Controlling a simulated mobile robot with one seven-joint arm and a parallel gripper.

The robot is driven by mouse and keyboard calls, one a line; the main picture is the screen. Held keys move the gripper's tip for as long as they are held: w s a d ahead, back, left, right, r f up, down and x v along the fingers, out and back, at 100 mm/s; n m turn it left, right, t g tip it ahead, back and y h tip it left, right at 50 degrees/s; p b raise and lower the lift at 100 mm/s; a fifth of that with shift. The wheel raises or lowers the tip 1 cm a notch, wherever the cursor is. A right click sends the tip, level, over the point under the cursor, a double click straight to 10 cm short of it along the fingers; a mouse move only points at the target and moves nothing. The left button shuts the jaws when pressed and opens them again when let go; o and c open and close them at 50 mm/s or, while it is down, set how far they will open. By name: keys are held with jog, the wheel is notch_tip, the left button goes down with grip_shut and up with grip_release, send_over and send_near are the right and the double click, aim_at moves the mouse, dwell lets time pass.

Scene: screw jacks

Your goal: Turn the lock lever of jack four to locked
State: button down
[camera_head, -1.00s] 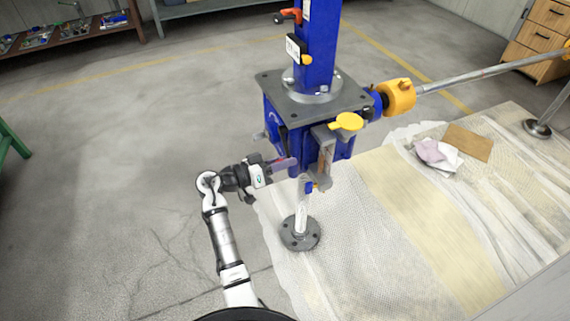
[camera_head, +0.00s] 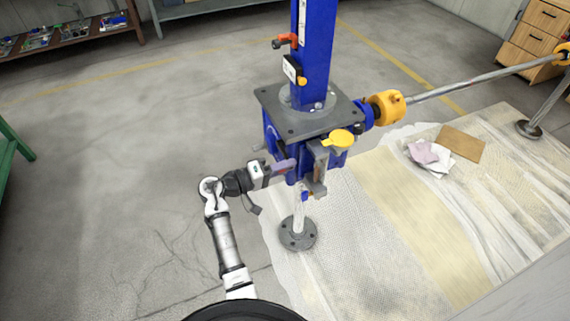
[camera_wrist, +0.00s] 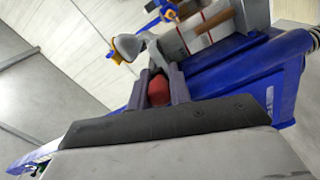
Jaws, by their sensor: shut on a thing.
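The screw jack has a blue column (camera_head: 318,50) rising from a blue gear housing with a grey top plate (camera_head: 305,115). My gripper (camera_head: 285,165) is at the lower left side of this housing. In the wrist view, my gripper (camera_wrist: 160,88) has its two fingers shut on a red grip (camera_wrist: 158,90), which seems to be the lock lever's end. Most of the lever is hidden by the fingers. The grip cannot be made out in the head view. No jack number is readable.
A yellow cap (camera_head: 337,138) sticks out at the housing's front. A yellow coupling (camera_head: 386,107) joins a long shaft (camera_head: 470,82) going right. A red-orange handle (camera_head: 285,41) is on the column. A round foot (camera_head: 298,233) stands below. The floor at left is clear.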

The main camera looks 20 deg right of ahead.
jog(key=shift+w+r, duration=0.15)
jog(key=shift+r, duration=0.3)
jog(key=c, duration=1.3)
grip_release()
jog(key=shift+f, duration=0.1)
jog(key=shift+a+f, duration=0.15)
jog(key=shift+a, duration=0.4)
jog(key=a+b, duration=0.4)
jog(key=a, duration=0.8)
jog(key=shift+s+a, duration=0.3)
jog(key=shift+a, duration=0.1)
